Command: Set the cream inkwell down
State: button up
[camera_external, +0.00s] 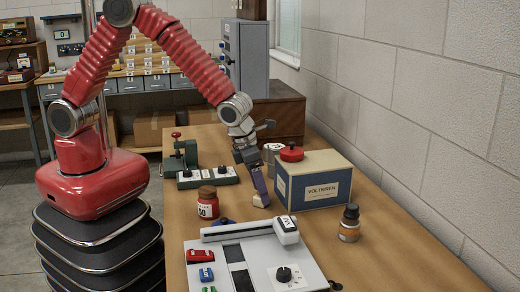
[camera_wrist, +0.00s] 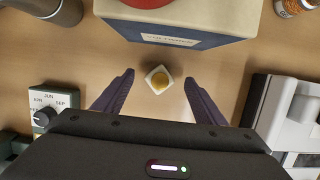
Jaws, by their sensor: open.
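In the external view the inkwell (camera_external: 262,200) shows as a small cream shape at the lower end of my gripper (camera_external: 258,182), partly hidden by a finger. My gripper is open, pointing down, low over the table, and its fingers do not touch the inkwell.
A blue and cream voltmeter box (camera_external: 315,182) with a red knob-like piece on top stands just right of my gripper. A red jar (camera_external: 208,203), a brown bottle (camera_external: 349,224), a green switch box (camera_external: 207,177) and a white instrument (camera_external: 215,256) stand around. The right front table is clear.

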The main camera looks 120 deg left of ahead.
jog(key=shift+x, duration=1.1)
jog(key=shift+c, duration=0.5)
jog(key=c, duration=1.2)
jog(key=shift+r, duration=5.05)
